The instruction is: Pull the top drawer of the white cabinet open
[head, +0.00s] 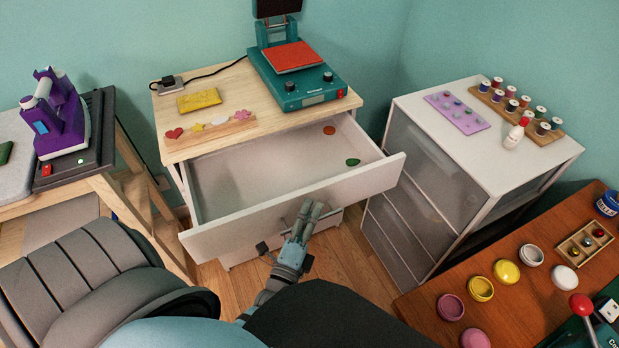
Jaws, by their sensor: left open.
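The white cabinet (180,182) with a pale wooden top stands in the middle of the head view. Its top drawer (365,182) is pulled well out, and its inside shows. A small red-orange disc (329,130) and a green oval piece (352,162) lie in the drawer. My left gripper (309,212) is open in front of the drawer front, close to its lower middle. The drawer's handle is largely hidden by the gripper, and I cannot tell whether they touch. My right gripper is not in view.
A teal heat press (300,92) and a yellow block (199,100) stand on the cabinet top. A grey-fronted drawer unit (425,165) is at right. A brown table (520,300) with paint pots is at lower right. A purple machine (60,120) stands at left.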

